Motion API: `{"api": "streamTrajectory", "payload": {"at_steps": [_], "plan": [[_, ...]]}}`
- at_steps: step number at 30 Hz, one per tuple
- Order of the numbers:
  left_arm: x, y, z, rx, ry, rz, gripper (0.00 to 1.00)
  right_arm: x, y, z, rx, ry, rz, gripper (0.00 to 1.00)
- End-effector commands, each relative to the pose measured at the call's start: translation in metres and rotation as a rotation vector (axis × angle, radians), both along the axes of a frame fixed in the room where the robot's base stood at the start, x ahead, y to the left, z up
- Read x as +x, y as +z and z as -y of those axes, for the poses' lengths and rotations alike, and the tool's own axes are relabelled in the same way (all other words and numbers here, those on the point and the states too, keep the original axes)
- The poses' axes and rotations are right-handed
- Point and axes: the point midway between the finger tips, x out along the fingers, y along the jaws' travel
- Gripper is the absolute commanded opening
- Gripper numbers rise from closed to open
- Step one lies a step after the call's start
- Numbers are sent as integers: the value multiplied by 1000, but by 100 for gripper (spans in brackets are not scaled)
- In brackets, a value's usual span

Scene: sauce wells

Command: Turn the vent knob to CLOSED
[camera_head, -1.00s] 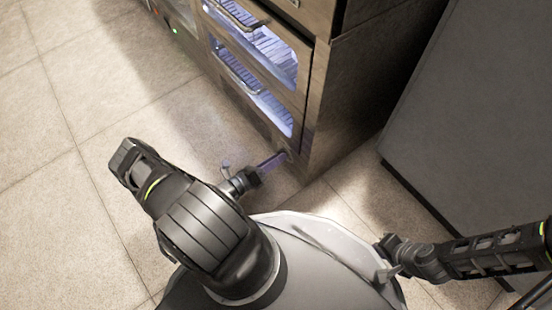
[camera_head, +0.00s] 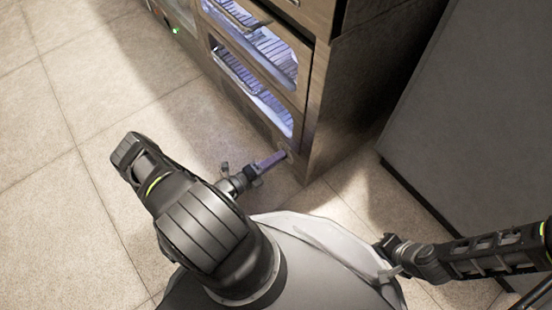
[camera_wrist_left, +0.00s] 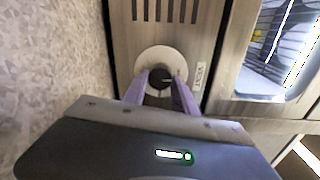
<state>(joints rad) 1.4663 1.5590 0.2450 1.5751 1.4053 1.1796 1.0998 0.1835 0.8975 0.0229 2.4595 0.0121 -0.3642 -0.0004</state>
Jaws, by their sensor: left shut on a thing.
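The vent knob (camera_wrist_left: 160,76) is small, dark and round, on a pale round plate (camera_wrist_left: 147,62) low on the steel cabinet front. In the left wrist view the two purple-tinted fingers of my left gripper (camera_wrist_left: 161,84) stand on either side of it. The left gripper is shut on the knob. In the head view my left gripper (camera_head: 272,160) reaches the cabinet's lower corner, and its fingers hide the knob there. A small label (camera_wrist_left: 200,75) sits right of the plate; its print is too small to read. My right gripper (camera_head: 390,271) hangs away to the right; its jaws are unclear.
The steel cabinet (camera_head: 345,105) has lit glass doors with racks inside, above the knob. Dark vent slots (camera_wrist_left: 166,10) lie above the plate in the wrist view. A grey cabinet (camera_head: 460,120) stands at the right. Open tiled floor (camera_head: 70,150) lies left.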

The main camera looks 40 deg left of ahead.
Motion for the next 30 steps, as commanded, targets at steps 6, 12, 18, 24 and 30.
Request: {"api": "streamTrajectory", "payload": {"at_steps": [6, 12, 18, 24, 30], "plan": [[0, -1, -1, 0, 2, -2, 34, 0, 0, 0, 0, 0, 0, 0], [0, 0, 0, 0, 1, -1, 50, 0, 0, 0, 0, 0, 0, 0], [0, 0, 0, 0, 1, -1, 55, 0, 0, 0, 0, 0, 0, 0], [-4, 0, -1, 1, 1, -2, 55, 0, 2, 0, 0, 0, 0, 0], [-27, 3, -9, 0, 3, -4, 55, -1, 10, -1, -1, 1, -1, 0]]}}
